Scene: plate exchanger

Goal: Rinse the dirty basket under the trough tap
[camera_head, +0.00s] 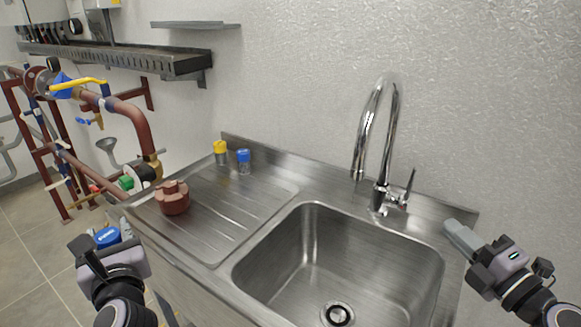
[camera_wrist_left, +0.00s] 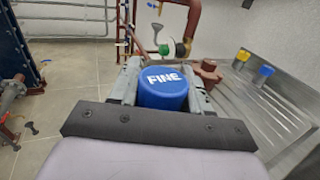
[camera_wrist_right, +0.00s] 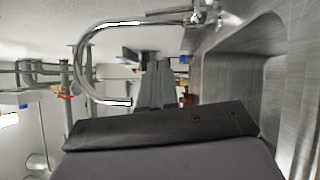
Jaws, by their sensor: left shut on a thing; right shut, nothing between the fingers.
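My left gripper (camera_head: 112,250) is at the lower left, in front of the drainboard's left end. It is shut on a blue-topped piece (camera_head: 107,236). In the left wrist view this blue top (camera_wrist_left: 163,88) reads "FINE" and sits between the two fingers. What is below the top is hidden, so I cannot tell any dirt on it. The chrome tap (camera_head: 383,185) stands behind the sink trough (camera_head: 340,235), its spout bent over the basin, with a lever on its right. No water shows. My right gripper (camera_head: 458,234) is shut and empty at the trough's right edge, right of the tap.
Brown pipework (camera_head: 133,120) with a yellow lever is at the left. The basin is empty, with a drain (camera_head: 338,314).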

